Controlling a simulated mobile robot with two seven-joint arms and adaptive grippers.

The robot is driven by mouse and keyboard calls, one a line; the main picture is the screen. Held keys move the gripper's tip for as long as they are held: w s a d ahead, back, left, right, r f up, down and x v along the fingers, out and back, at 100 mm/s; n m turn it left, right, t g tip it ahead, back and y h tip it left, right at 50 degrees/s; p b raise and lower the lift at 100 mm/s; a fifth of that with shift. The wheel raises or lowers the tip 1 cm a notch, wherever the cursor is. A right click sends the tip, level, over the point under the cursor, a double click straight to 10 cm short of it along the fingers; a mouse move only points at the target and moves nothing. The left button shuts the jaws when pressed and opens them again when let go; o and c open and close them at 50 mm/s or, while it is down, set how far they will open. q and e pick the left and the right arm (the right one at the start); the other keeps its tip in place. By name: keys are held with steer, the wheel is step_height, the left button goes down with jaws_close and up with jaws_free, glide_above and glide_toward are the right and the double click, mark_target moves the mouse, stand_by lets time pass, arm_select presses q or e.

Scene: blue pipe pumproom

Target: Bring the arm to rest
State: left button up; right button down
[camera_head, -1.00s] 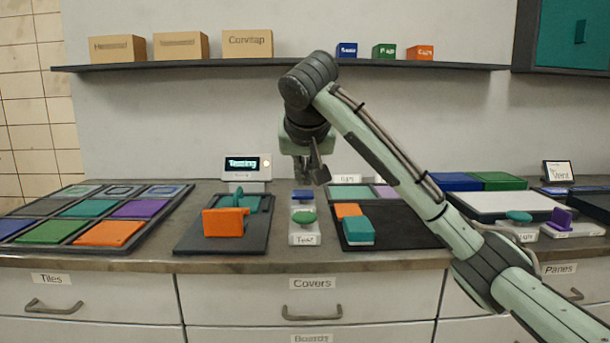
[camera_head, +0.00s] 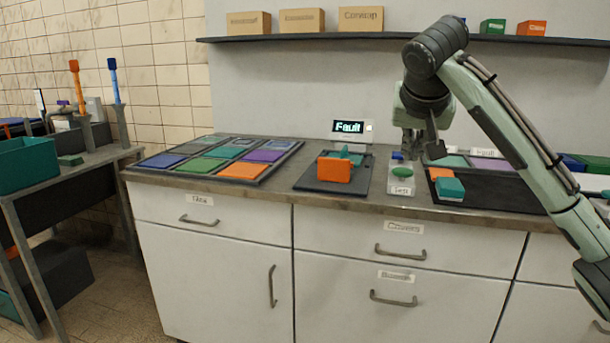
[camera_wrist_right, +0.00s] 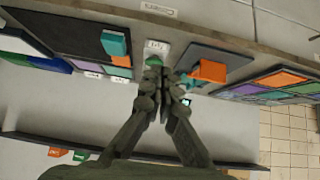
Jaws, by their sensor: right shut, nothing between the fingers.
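My right arm comes in from the right in the head view, bent at the elbow above the counter. Its right gripper (camera_head: 412,143) points down behind the green-topped test button (camera_head: 401,173). The fingers are shut and empty. In the wrist view the right gripper (camera_wrist_right: 160,75) shows its fingertips together, close to the test button's green top (camera_wrist_right: 121,61); I cannot tell whether they touch. A small display (camera_head: 349,127) at the back of the counter reads "Fault". My left gripper is not in view.
An orange block (camera_head: 334,170) stands on a dark board (camera_head: 310,183). A tray of coloured tiles (camera_head: 268,169) lies to its left. A teal and orange block pair (camera_head: 449,188) sits right of the button. A shelf (camera_head: 300,38) runs above.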

steer(key=d+m+h, duration=0.1)
steer(key=d+h, duration=0.1)
steer(key=d, duration=0.6)
steer(key=s+d+f+n+g+y, duration=0.1)
steer(key=s+d+f+n, duration=0.2)
steer(key=f, duration=1.6)
steer(key=s+d+f+g, duration=0.2)
steer(key=d+f, duration=0.3)
steer(key=f, duration=1.5)
steer(key=s+d+f+n+g+h, duration=0.1)
steer(key=s+d+f+n, duration=0.35)
steer(key=s+f, duration=0.9)
steer(key=s+d+f+n+g, duration=0.1)
steer(key=s+d+f, duration=0.75)
steer(key=s, duration=0.75)
steer(key=s+a+f+m+y, duration=0.1)
steer(key=a+f, duration=0.2)
steer(key=a, duration=0.7)
steer(key=s+a+f+m+y, duration=0.1)
steer(key=a+f, duration=0.3)
steer(key=a, duration=0.7)
steer(key=shift+s+a+f+g+y, duration=0.15)
steer(key=shift+s+a+g+y, duration=0.1)
steer(key=shift+g+y, duration=0.25)
steer(key=shift+m, duration=0.35)
